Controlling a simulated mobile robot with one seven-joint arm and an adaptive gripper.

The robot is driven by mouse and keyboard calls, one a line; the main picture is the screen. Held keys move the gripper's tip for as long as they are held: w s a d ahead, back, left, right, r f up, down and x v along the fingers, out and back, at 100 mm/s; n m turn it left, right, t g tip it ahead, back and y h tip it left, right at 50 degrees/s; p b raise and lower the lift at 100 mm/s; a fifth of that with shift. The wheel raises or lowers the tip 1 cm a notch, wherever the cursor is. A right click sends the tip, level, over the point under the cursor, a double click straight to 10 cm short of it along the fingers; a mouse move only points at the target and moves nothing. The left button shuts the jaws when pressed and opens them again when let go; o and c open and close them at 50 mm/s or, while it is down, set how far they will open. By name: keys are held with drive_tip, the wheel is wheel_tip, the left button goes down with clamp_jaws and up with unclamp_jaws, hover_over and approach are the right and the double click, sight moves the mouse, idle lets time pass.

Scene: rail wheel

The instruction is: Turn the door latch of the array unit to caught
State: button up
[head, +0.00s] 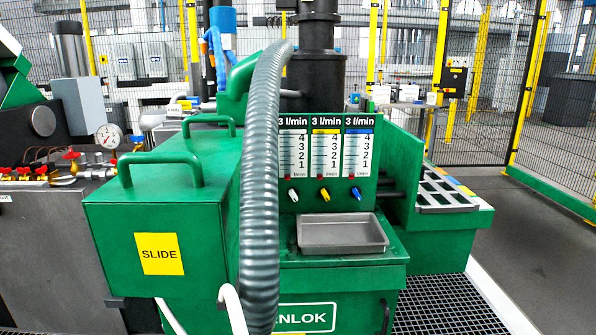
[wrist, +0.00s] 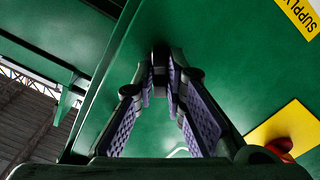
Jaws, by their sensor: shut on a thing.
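My gripper (wrist: 161,82) shows in the wrist view, its two purple-padded fingers pointing at a green panel (wrist: 215,65). The fingertips are shut on a small dark piece (wrist: 160,56) at the panel, which looks like the door latch. The fingers cover much of it, so its turn angle cannot be told. In the head view neither my gripper nor the latch can be made out.
In the wrist view a red knob (wrist: 281,147) on a yellow plate (wrist: 304,121) sits right of the fingers. In the head view stand a green SLIDE housing (head: 155,220), a grey ribbed hose (head: 262,190), flow meters (head: 326,150) and a grey tray (head: 342,234).

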clamp_jaws()
drive_tip(key=n, duration=0.4)
drive_tip(key=shift+n+b, duration=0.3)
drive_tip(key=n+b, duration=0.1)
drive_tip(key=n, duration=0.3)
drive_tip(key=shift+n, duration=0.3)
